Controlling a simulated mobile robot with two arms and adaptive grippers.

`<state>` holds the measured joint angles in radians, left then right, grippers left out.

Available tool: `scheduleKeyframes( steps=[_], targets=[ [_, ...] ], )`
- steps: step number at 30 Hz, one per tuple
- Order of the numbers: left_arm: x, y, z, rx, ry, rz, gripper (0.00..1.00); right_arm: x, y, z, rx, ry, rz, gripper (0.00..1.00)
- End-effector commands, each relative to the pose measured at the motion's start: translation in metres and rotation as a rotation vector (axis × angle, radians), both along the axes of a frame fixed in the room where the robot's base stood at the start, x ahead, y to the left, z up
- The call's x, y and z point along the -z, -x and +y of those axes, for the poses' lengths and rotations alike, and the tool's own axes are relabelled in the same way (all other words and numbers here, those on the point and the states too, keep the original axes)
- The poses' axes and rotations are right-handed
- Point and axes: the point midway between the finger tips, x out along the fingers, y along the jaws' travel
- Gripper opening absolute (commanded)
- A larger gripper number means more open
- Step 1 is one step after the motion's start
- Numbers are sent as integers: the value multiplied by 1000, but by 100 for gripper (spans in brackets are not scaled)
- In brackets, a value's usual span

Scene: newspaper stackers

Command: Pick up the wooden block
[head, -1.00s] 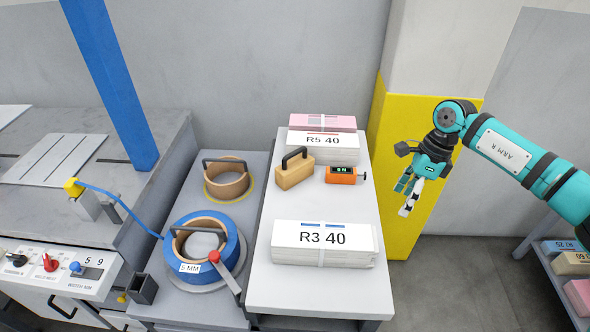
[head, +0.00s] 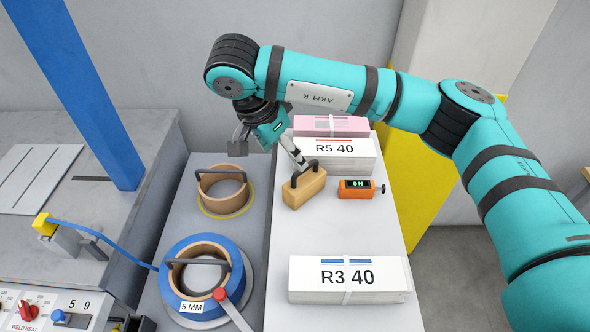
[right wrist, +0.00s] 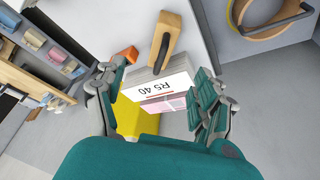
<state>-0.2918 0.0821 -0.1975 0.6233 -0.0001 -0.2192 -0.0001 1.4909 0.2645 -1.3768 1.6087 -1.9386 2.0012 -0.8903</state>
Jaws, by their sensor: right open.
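The wooden block (head: 304,188) is light tan with a black handle on top. It stands on the light grey table (head: 285,240), in front of the R5 40 stack. My right gripper (head: 270,150) is open and empty, above and behind the block, with one finger reaching down close to the handle in the head view. In the right wrist view the block (right wrist: 167,38) lies beyond the open fingers of the gripper (right wrist: 158,92), apart from them. My left gripper is not in view.
The R5 40 stack (head: 336,155) and a pink stack (head: 331,126) stand behind the block. An orange ON device (head: 357,189) is close to its right. Strap rolls (head: 222,187) (head: 187,254) stand on the left.

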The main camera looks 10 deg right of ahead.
Motion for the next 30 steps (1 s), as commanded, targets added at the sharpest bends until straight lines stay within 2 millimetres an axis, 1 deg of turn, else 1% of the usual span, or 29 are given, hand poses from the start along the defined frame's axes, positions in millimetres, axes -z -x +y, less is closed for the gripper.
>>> scheduleKeyframes(
  steps=[1,2,5,8,12,15,20,25,28,30],
  targets=[
    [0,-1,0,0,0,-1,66,1,2,5,-16,7,-5,70],
    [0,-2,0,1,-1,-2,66,3,2,6,-21,10,-5,70],
    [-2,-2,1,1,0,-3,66,16,0,3,-25,11,-3,70],
    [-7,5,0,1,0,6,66,34,-4,-5,-22,11,-2,70],
    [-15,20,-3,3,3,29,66,62,-11,-16,-21,12,-4,70],
    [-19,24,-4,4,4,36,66,81,-16,-22,-21,12,-4,70],
    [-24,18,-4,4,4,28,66,103,-21,-29,-22,11,-5,70],
    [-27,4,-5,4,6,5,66,111,-24,-33,-23,11,-7,70],
    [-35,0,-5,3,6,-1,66,120,-29,-37,-21,12,-4,70],
    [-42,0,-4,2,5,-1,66,129,-33,-41,-20,12,-3,70]
  ],
)
